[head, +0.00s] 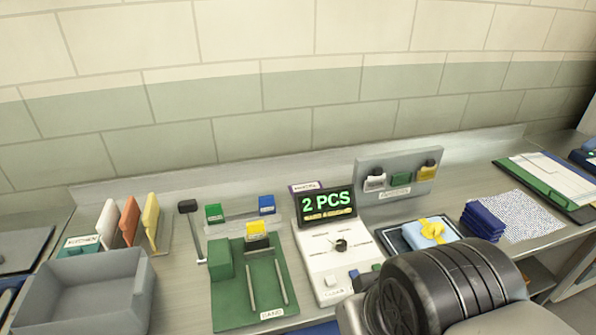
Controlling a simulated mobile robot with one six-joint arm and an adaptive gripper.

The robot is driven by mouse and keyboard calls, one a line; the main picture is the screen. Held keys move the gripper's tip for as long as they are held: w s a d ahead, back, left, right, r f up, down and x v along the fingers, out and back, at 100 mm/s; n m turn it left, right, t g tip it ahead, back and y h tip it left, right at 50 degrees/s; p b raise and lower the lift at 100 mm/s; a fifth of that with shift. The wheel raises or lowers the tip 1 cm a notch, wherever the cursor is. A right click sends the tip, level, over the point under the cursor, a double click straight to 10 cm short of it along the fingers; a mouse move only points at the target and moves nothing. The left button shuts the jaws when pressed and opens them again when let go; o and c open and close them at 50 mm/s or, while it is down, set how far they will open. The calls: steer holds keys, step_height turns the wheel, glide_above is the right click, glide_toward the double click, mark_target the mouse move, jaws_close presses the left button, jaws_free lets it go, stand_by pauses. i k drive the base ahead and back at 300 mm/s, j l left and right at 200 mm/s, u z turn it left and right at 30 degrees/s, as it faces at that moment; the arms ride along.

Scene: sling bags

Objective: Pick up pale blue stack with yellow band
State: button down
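The pale blue stack (419,238) has a yellow band tied around it, with a bow-like knot on top. It sits on a dark tray (393,240) with a light rim, right of the centre of the bench. My black and grey arm part shows at the lower right, in front of the tray, and covers some of the bench there. My gripper's fingers do not show, so I cannot see whether it is open or shut.
A navy folded stack (484,221) lies right of the tray, by a speckled sheet (524,214). A white device (334,263) with a "2 PCS" display (326,204) stands to the left. Further left are a green board (228,309) and a grey bin (88,287). A grey panel (397,165) stands behind.

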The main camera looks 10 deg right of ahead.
mark_target(423, 233)
steer(key=z, duration=1.25)
